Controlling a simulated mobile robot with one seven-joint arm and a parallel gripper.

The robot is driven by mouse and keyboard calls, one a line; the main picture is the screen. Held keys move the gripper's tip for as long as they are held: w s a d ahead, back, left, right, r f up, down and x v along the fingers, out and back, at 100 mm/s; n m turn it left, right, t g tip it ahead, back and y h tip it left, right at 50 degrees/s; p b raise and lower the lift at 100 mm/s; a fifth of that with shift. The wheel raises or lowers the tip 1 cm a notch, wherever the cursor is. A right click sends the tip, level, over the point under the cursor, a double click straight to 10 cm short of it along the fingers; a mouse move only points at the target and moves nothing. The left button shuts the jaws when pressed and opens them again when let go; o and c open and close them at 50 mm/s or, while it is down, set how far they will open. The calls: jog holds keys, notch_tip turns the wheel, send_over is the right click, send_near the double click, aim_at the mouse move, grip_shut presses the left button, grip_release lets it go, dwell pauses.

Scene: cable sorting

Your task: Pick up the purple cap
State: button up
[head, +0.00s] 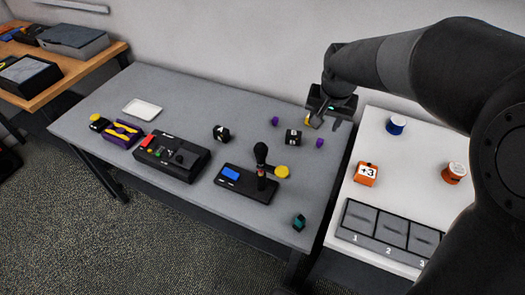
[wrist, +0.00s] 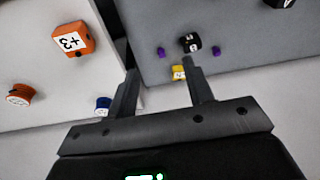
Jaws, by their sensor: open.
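Two small purple caps lie on the grey table, on either side of a black block with a white label (head: 293,136). One purple cap (head: 319,143) is by the table's right edge, and the other purple cap (head: 275,121) is farther back and left. In the wrist view the caps show at the left (wrist: 161,52) and right (wrist: 216,50) of the black block (wrist: 190,43). My gripper (head: 328,122) is open and empty, above the table's back right edge. In the wrist view its fingers (wrist: 160,68) are apart, with both caps beyond them.
A yellow piece (wrist: 179,73) lies close to the fingers. A joystick box (head: 246,184), button box (head: 172,156) and white tray (head: 142,108) stand on the grey table. The white table (head: 372,140) at right holds an orange +3 block (head: 366,173), spools and numbered bins.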

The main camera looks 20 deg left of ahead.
jog(key=shift+n+g+h, duration=0.4)
jog(key=shift+n+g, duration=0.1)
jog(key=a+f, duration=0.6)
jog(key=f, duration=0.1)
jog(key=a+f, duration=0.6)
jog(key=f, duration=0.1)
jog(key=a+f, duration=0.7)
jog(key=shift+w+a, duration=0.1)
jog(key=shift+w, duration=0.3)
jog(key=shift+w+a+f, duration=0.1)
jog(key=shift+w+f, duration=0.1)
jog(key=shift+f, duration=0.7)
jog(key=shift+w+a+f, duration=0.15)
jog(key=shift+f, duration=0.7)
jog(key=shift+w+a+f, duration=0.1)
jog(key=shift+w+f, duration=0.1)
jog(key=shift+f, duration=0.7)
grip_shut()
